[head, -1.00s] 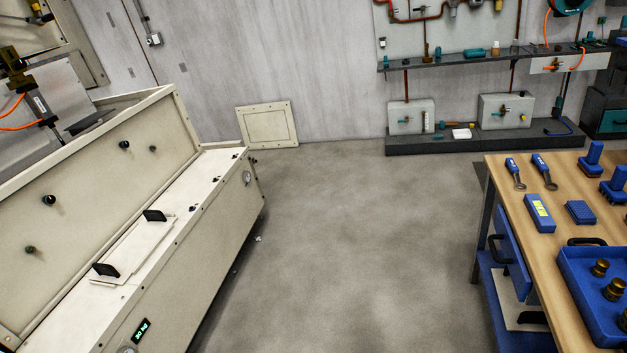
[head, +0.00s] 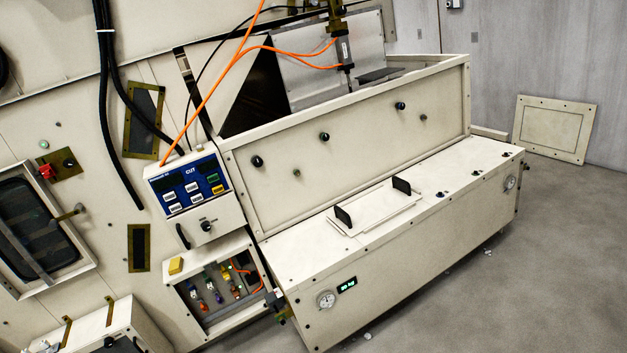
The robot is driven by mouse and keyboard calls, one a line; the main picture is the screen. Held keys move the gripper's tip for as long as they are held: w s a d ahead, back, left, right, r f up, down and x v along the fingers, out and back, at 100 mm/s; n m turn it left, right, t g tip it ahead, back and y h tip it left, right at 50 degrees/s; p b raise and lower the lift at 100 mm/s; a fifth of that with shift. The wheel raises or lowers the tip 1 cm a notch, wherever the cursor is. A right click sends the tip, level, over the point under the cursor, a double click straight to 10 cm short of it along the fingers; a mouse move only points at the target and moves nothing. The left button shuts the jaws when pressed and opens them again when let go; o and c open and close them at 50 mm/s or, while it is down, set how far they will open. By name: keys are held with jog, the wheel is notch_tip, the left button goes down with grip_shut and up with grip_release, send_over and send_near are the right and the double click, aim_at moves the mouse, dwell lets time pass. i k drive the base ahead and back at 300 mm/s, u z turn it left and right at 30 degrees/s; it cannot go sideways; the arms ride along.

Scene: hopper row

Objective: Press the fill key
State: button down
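A blue control panel (head: 188,183) is on the front of a cream machine, left of the middle of the picture. It has small dark displays, several white keys (head: 172,197), a yellow key and a green key (head: 217,190). The key labels are too small to read, so I cannot tell which one is the fill key. A dark knob (head: 206,226) is on the cream box below the panel. My gripper does not show in this view.
A long cream hopper (head: 400,250) with two black handles fills the middle and right. Below the panel is an open box (head: 215,290) of coloured fittings. Orange hoses (head: 215,85) run above.

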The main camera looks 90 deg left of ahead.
aim_at(212, 178)
jog(key=u, duration=3.1)
jog(key=k, duration=0.55)
jog(key=z, duration=0.05)
jog(key=i, duration=0.6)
jog(key=z, duration=0.15)
